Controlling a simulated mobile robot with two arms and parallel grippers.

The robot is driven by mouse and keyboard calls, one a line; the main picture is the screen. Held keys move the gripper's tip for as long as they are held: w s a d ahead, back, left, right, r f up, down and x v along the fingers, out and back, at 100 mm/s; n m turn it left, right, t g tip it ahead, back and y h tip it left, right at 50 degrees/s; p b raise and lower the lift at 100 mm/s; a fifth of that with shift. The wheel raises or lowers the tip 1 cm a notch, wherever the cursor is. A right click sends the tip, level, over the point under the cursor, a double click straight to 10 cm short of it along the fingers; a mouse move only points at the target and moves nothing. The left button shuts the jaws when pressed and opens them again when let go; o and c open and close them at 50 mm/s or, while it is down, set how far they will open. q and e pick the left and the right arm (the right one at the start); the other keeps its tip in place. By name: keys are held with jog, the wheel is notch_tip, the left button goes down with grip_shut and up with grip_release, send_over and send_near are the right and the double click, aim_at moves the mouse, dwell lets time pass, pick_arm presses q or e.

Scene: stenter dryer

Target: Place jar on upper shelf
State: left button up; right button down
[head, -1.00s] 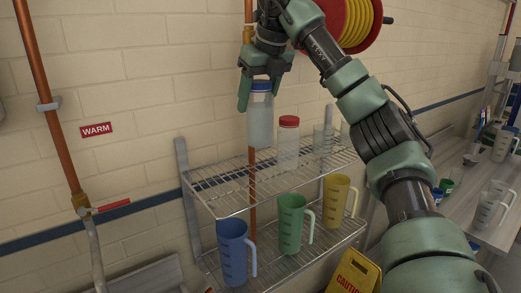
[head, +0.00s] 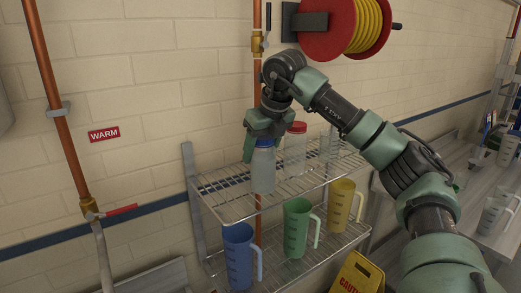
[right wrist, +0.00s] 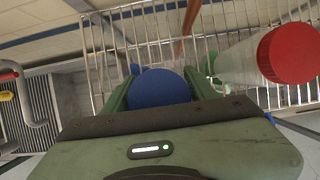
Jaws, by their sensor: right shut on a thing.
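The jar (head: 263,170) is translucent with a blue lid and is upright at the upper wire shelf (head: 228,206). My right gripper (head: 263,145) is above it and shut on it around the lid. In the right wrist view the blue lid (right wrist: 160,88) lies between the green fingers. The jar's base shows over the shelf wires; I cannot tell whether it touches them. A clear jar with a red lid (head: 295,153) stands just behind and to the right, and its red lid (right wrist: 289,53) shows close beside the gripper. My left gripper is not in view.
Blue (head: 238,255), green (head: 297,228) and yellow (head: 341,204) jugs stand on the lower shelf. Clear glassware (head: 330,142) stands at the upper shelf's right end. The upper shelf's left part is bare. A red hose reel (head: 335,28) hangs above.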

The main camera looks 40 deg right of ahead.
aim_at(264, 137)
jog(key=shift+f, duration=0.1)
jog(key=shift+c, duration=2.3)
grip_release()
jog(key=b+v, duration=0.3)
jog(key=v, duration=0.4)
jog(key=shift+a, duration=0.1)
jog(key=p+v, duration=0.1)
jog(key=v, duration=0.3)
jog(key=shift+s+r, duration=0.35)
jog(key=shift+r, duration=0.3)
jog(key=shift+w, duration=0.1)
